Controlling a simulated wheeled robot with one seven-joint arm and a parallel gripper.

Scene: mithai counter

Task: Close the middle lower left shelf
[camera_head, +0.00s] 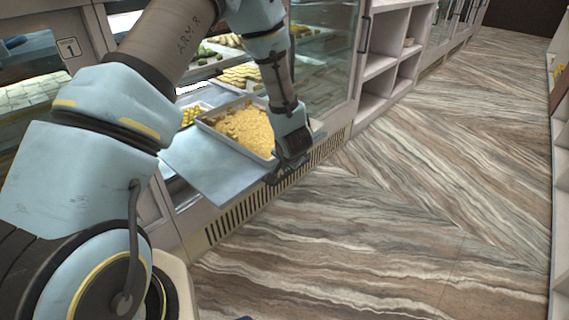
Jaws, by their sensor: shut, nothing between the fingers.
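The lower shelf (208,172) is a flat pale metal slab pulled out past the front of the display counter. A metal tray (268,154) of yellow crumbly sweets sits at its right part, and a smaller lot of yellow sweets (190,114) lies behind. My gripper (273,180) is shut and empty at the shelf's front right corner, pointing down to the left. It is close to the front edge, but I cannot tell whether it touches. My arm hides part of the counter and the shelf's left side.
Upper shelves hold more sweets (240,76) behind glass. An open glass door (325,60) stands right of the shelf. White cubby shelves (388,60) are farther right. A vent grille (232,207) runs below. The striped floor (430,200) is clear.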

